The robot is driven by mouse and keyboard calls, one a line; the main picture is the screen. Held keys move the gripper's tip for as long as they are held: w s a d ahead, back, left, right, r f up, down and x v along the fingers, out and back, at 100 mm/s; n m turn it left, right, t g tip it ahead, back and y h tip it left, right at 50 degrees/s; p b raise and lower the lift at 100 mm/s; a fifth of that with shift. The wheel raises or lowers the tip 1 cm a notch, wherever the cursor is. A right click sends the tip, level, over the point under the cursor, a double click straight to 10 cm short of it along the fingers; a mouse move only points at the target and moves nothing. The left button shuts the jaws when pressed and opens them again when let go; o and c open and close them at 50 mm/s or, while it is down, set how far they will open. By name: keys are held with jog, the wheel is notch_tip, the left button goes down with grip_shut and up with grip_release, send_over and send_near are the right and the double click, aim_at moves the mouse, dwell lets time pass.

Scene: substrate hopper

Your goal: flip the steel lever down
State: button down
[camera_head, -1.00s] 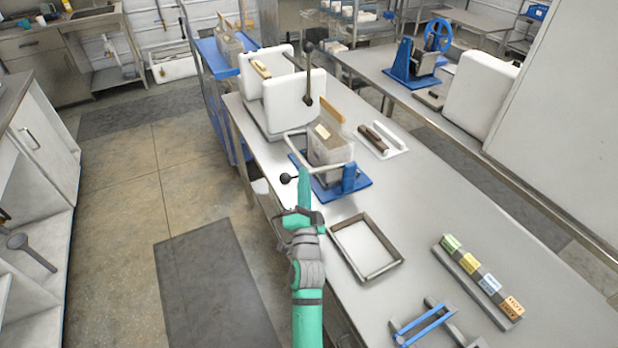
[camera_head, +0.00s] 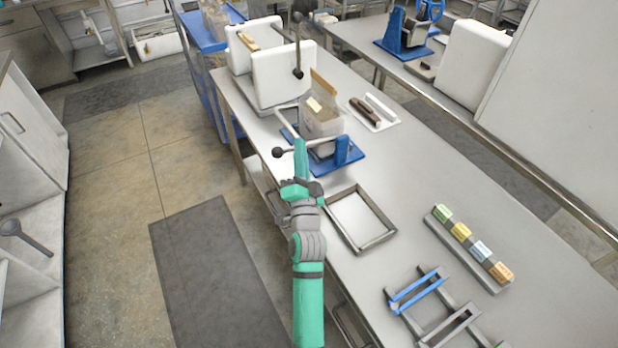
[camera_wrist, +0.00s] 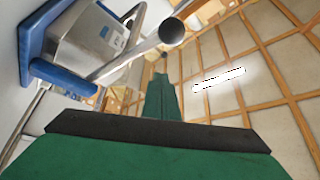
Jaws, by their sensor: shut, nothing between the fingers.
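A clear grey hopper (camera_head: 322,122) stands on a blue base (camera_head: 349,152) at the near-left edge of the long steel table. A bent steel lever bar (camera_head: 310,144) runs around its near side, and a dark ball knob (camera_head: 278,152) sticks out to the left. My gripper (camera_head: 300,145) is shut and empty, pointing up at the bar, just right of the knob; I cannot tell whether it touches.
A metal frame tray (camera_head: 362,218) lies right of my arm. Colored blocks on a rack (camera_head: 470,245) and blue-handled frames (camera_head: 420,290) lie nearer. White blocks with an upright ball-ended rod (camera_head: 298,45) stand behind the hopper.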

jog(key=s+d+f, duration=0.3)
jog(key=s+f, duration=0.1)
jog(key=s, duration=0.3)
dwell(0.5)
jog(key=shift+d, duration=0.1)
jog(key=shift+a, duration=0.25)
